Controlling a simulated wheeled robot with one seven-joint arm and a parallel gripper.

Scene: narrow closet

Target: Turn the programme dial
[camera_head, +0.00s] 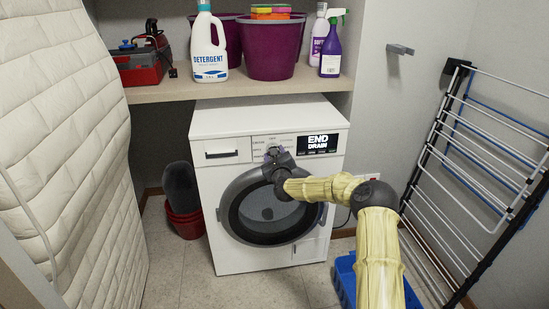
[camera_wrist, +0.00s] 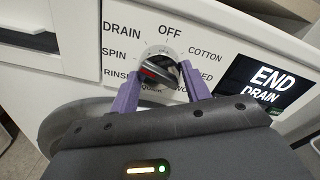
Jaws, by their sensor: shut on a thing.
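The white washing machine (camera_head: 220,167) stands under a shelf with its round door closed. Its programme dial (camera_wrist: 160,68) shows in the wrist view, a dark knob with a red mark, ringed by OFF, COTTON, SPIN, DRAIN and other words. The red mark sits on the left side of the knob, towards the RINSE and SPIN side. The display (camera_wrist: 262,84) reads END and DRAIN; it also shows in the head view (camera_head: 318,144). My gripper (camera_wrist: 158,80) has its purple fingers on both sides of the knob, shut on it. In the head view my gripper (camera_head: 273,152) hides most of the dial.
A shelf (camera_head: 170,90) above holds detergent (camera_head: 209,50), purple buckets (camera_head: 270,50), a spray bottle (camera_head: 331,45) and a red toolbox (camera_head: 140,62). A drying rack (camera_head: 470,160) stands right, a quilted mattress (camera_head: 70,140) left. A blue crate (camera_head: 345,275) lies near my arm.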

